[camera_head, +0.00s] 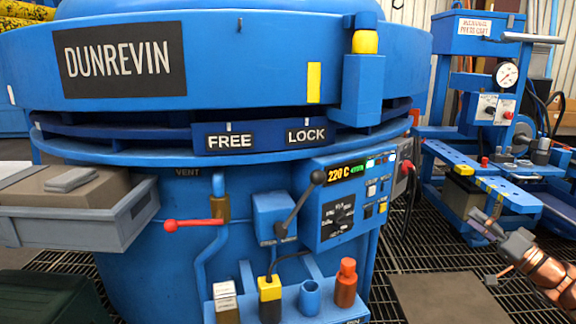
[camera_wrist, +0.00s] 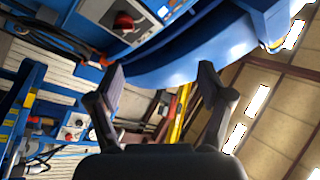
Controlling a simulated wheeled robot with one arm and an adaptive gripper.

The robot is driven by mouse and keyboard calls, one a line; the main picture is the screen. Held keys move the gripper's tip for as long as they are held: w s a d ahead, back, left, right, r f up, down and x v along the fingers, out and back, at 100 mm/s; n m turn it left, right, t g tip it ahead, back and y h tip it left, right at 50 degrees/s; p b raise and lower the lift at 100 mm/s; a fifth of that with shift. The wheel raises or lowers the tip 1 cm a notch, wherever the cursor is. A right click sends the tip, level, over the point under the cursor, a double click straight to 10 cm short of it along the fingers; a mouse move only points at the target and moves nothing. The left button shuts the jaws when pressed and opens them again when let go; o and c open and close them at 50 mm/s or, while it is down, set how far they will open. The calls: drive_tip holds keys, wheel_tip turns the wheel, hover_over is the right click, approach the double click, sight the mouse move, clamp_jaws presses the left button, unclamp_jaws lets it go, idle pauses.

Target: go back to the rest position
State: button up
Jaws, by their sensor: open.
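My gripper (camera_head: 487,226) is at the lower right of the head view, in front of the blue press cart and to the right of the furnace. In the wrist view my gripper (camera_wrist: 163,78) shows two dark fingers spread wide apart with nothing between them. The blue furnace (camera_head: 140,240) with the DUNREVIN plate fills the left and middle of the head view. Its control panel (camera_head: 345,205) reads 220 C. A grey lever (camera_head: 300,205) leans up to the right beside the panel. A red-handled valve (camera_head: 190,225) sits on the pipe to the left.
The blue press cart (camera_head: 465,170) with a gauge stands at the right. A grey tray (camera_head: 70,230) juts out at the left. A blue shelf (camera_head: 330,306) at the bottom holds several small items. Dark floor grating with a flat plate (camera_head: 440,297) shows at the lower right.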

drive_tip(key=a+r+n+g+y+p, duration=0.25)
drive_tip(key=a+r+g+p, duration=0.2)
drive_tip(key=a+r, duration=0.5)
drive_tip(key=a+r+n+g+y+p, duration=0.2)
drive_tip(key=a+r+g+y+p, duration=0.3)
drive_tip(key=a, duration=0.7)
drive_tip(key=s+a+r+n+g+h+p, duration=0.1)
drive_tip(key=s+a+r+g+h+p, duration=0.15)
drive_tip(key=s+a+r+p, duration=0.5)
drive_tip(key=s+a+r+n+g+h+p, duration=0.25)
drive_tip(key=a+g+p, duration=0.2)
drive_tip(key=a, duration=0.65)
drive_tip(key=s+a+r+m+g+h+p, duration=0.1)
drive_tip(key=s+a+r+g+h+p, duration=0.15)
drive_tip(key=s+p, duration=0.5)
drive_tip(key=s+a+r+m+g+h+p, duration=0.1)
drive_tip(key=s+h+p, duration=0.2)
drive_tip(key=s+p, duration=0.45)
drive_tip(key=s+d+r+m+h+p, duration=0.3)
drive_tip(key=s+d+r+h+p, duration=0.4)
drive_tip(key=s+d+p, duration=0.4)
drive_tip(key=shift+s+g+p, duration=0.3)
drive_tip(key=shift+s+p, duration=0.35)
drive_tip(key=shift+p, duration=0.15)
